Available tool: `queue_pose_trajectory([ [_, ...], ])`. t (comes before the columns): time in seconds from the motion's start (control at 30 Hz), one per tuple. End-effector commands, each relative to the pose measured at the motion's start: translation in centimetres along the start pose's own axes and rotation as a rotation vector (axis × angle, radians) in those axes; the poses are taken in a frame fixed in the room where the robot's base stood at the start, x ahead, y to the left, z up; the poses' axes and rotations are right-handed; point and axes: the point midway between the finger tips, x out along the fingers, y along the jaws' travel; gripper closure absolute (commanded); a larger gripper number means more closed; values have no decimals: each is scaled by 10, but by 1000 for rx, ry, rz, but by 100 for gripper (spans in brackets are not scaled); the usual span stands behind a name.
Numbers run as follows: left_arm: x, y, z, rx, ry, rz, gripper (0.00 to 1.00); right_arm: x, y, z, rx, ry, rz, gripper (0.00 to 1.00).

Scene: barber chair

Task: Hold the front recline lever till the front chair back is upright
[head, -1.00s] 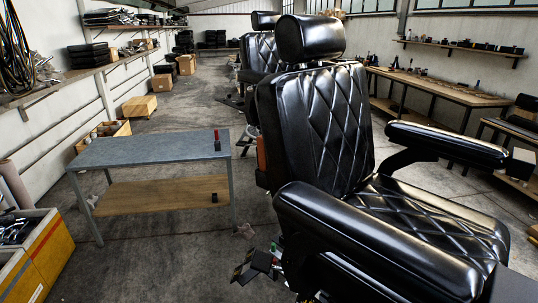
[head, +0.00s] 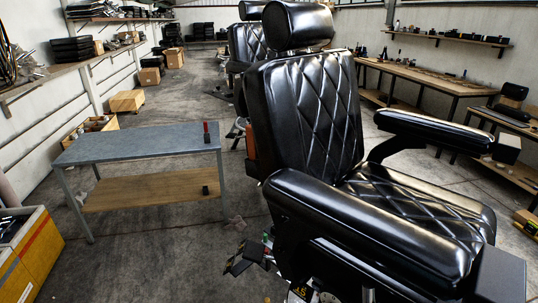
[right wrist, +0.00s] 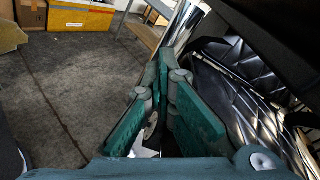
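The front chair is black and quilted. Its back (head: 305,110) leans a little rearward from the seat (head: 420,205), with a headrest (head: 298,26) on top. I cannot make out the recline lever; a small green and red bit (head: 266,239) shows low beside the chair's near side. Dark jointed parts (head: 240,262) are there too, and I cannot tell whether they are a gripper. In the right wrist view, my right gripper (right wrist: 168,72) has green-faced fingers close together beside the chair's quilted side; whether anything is between them is unclear. My left gripper is not in view.
A grey-topped table (head: 140,143) with a wooden lower shelf stands left of the chair. A yellow crate (head: 35,262) is at the lower left. A second black chair (head: 247,45) stands behind. A workbench (head: 430,80) runs along the right wall. Floor between table and chair is open.

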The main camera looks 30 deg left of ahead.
Motion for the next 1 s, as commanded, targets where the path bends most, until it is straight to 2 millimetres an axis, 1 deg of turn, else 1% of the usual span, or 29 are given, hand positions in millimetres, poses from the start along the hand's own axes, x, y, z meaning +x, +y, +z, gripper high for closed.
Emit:
queue_pose_trajectory([
  [0.2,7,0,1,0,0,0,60,9,1,-3,1,1,0,100],
  [0.23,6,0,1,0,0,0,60,8,1,-2,1,2,0,100],
  [0.27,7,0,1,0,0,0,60,5,1,-3,1,4,0,100],
  [0.4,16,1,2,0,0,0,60,-23,0,-2,-1,6,0,100],
  [0.5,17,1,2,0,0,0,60,-28,0,0,0,3,0,100],
  [0.6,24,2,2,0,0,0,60,-38,0,-1,0,4,0,100],
  [1.0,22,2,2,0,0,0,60,-39,-2,2,1,1,-1,100],
])
